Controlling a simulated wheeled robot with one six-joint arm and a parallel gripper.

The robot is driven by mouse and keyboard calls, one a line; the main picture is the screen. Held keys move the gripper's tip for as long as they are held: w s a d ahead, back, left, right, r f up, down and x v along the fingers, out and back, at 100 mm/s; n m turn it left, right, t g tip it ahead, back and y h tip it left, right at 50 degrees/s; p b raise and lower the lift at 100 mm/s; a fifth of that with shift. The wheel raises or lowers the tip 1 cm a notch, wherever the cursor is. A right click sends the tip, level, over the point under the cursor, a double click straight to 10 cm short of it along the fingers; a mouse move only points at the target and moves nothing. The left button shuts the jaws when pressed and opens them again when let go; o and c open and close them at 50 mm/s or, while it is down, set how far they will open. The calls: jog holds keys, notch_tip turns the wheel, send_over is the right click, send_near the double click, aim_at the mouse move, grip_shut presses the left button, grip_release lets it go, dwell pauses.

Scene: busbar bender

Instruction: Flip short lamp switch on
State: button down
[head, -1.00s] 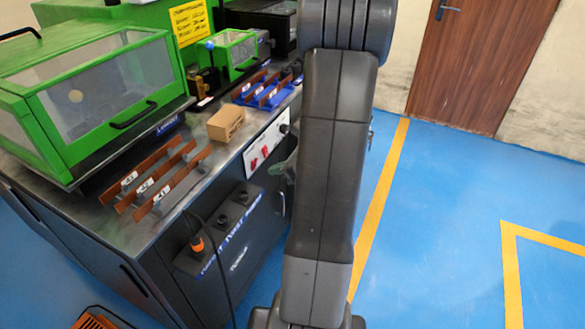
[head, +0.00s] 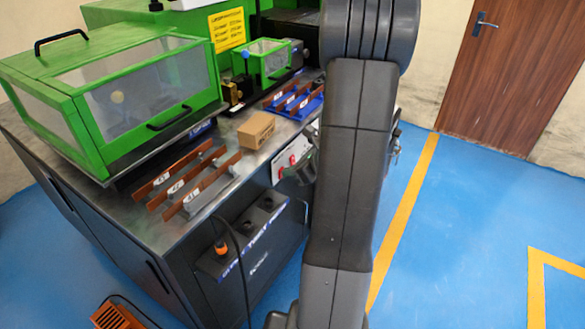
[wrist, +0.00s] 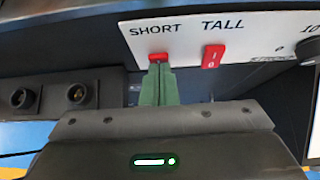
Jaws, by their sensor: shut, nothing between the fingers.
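In the wrist view, a white panel (wrist: 262,22) carries a red switch labelled SHORT (wrist: 158,57) and a second red switch labelled TALL (wrist: 212,57). My gripper (wrist: 158,68) has its green fingers shut and empty. Their tips sit right at the lower edge of the short switch and cover part of it; I cannot tell whether they touch. The TALL switch is clear to their right. In the head view, the panel (head: 284,158) is on the bench front with its red switches small, and my arm hides much of the area.
A dial (wrist: 308,50) is right of the switches. Dark sockets (wrist: 77,94) are to the left. On the bench lie copper bars (head: 186,190), a cardboard box (head: 256,130) and a blue rack (head: 296,104).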

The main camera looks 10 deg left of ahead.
jog(key=shift+a+r+p, duration=0.1)
jog(key=shift+r+p, duration=0.65)
jog(key=shift+r, duration=0.15)
jog(key=shift+d, duration=0.25)
jog(key=r+p+v, duration=0.1)
jog(key=p+v, duration=0.2)
jog(key=v, duration=0.9)
jog(key=shift+a+r, duration=0.15)
jog(key=shift+r, duration=0.05)
